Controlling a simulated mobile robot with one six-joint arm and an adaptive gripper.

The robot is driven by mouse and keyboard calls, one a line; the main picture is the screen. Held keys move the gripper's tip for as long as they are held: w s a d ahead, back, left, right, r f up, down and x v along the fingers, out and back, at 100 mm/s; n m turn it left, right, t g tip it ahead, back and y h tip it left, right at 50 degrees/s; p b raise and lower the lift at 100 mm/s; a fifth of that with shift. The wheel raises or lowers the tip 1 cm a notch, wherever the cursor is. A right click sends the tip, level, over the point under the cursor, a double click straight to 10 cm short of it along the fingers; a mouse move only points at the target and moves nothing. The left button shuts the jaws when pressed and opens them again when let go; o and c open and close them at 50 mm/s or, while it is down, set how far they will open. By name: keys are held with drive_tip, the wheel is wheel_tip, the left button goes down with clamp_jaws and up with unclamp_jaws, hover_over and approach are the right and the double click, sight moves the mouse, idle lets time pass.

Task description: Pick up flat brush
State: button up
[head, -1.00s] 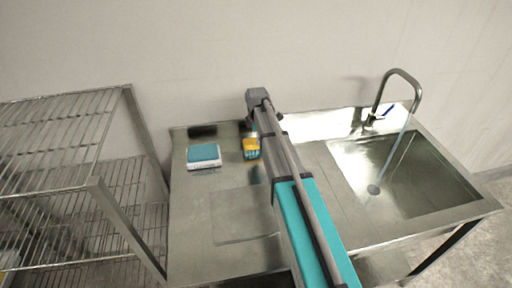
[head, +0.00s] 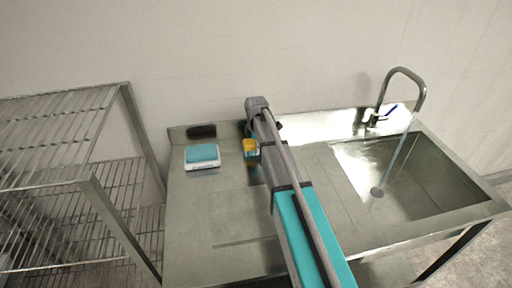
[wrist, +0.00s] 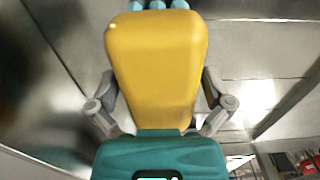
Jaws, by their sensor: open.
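The flat brush (wrist: 157,65) appears to be the yellow body with light blue tufts at its far end, large in the middle of the wrist view. In the head view the yellow body (head: 250,146) shows small near the back of the steel worktop, just left of my arm. My gripper (wrist: 158,82) is open. A teal part with a dark slot lies at the bottom of the wrist view.
A white box with a teal top (head: 202,153) sits left on the worktop (head: 215,205). A dark item (head: 201,131) is behind it. A sink (head: 415,175) with a tall tap (head: 405,72) is at right. A wire rack (head: 60,130) stands left. The front-left worktop is clear.

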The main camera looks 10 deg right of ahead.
drive_tip(key=c, duration=1.1)
drive_tip(key=shift+r, duration=0.2)
drive_tip(key=shift+r+p, duration=0.75)
drive_tip(key=shift+p, duration=0.25)
drive_tip(key=s+d+r+p, duration=0.3)
drive_tip(key=s+r+p, duration=0.8)
drive_tip(key=s, duration=0.2)
drive_tip(key=shift+s, duration=0.35)
